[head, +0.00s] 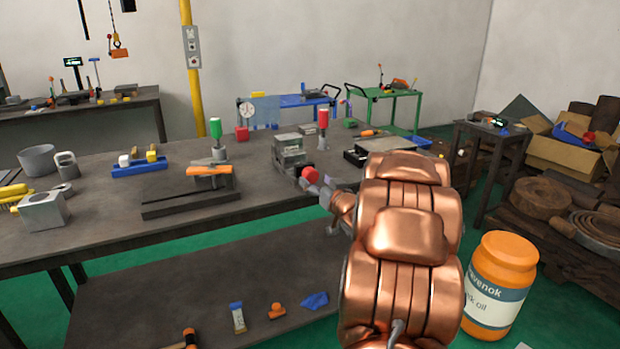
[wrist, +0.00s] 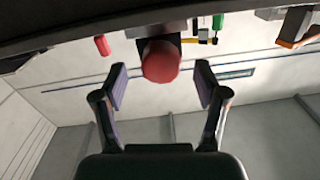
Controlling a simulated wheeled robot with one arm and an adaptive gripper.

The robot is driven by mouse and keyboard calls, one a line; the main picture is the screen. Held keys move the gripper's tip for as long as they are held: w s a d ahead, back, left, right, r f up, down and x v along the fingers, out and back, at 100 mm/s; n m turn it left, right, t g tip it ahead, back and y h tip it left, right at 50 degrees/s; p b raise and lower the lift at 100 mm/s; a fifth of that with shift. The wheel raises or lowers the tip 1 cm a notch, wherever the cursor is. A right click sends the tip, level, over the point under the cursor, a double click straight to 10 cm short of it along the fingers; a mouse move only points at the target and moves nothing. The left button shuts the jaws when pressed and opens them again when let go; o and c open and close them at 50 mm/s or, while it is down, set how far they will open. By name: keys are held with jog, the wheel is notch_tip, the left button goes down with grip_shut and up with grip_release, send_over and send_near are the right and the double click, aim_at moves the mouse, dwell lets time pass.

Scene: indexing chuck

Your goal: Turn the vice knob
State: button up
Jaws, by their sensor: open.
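The grey metal vice (head: 289,152) stands on the workbench near its front edge, a little right of the middle in the head view. Its round red knob (head: 310,174) faces the front edge. In the wrist view the knob (wrist: 160,62) shows large and centred, in line with the gap between my fingers. My gripper (wrist: 161,84) is open, with one purple-padded finger on each side. The fingertips are level with or just short of the knob's face, with a visible gap on both sides. In the head view my copper arm reaches up to the knob and partly hides the gripper.
A red-handled tool (head: 323,125) stands behind the vice, and a green-handled one (head: 216,138) to its left. An orange-topped fixture (head: 209,172) sits left on a dark plate. An orange barrel (head: 499,284) stands on the floor at right.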

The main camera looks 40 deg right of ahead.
aim_at(313, 177)
jog(key=shift+x, duration=2.1)
jog(key=c, duration=1.1)
jog(key=shift+r+m+p, duration=0.3)
jog(key=shift+m+p, duration=0.1)
jog(key=shift+p, duration=0.65)
jog(key=shift+c, duration=0.2)
jog(key=shift+r+m+p, duration=0.1)
jog(key=shift+m+p, duration=0.6)
jog(key=shift+p, duration=0.3)
jog(key=shift+m+p, duration=1.1)
jog(key=shift+p, duration=0.15)
jog(key=shift+f, duration=0.25)
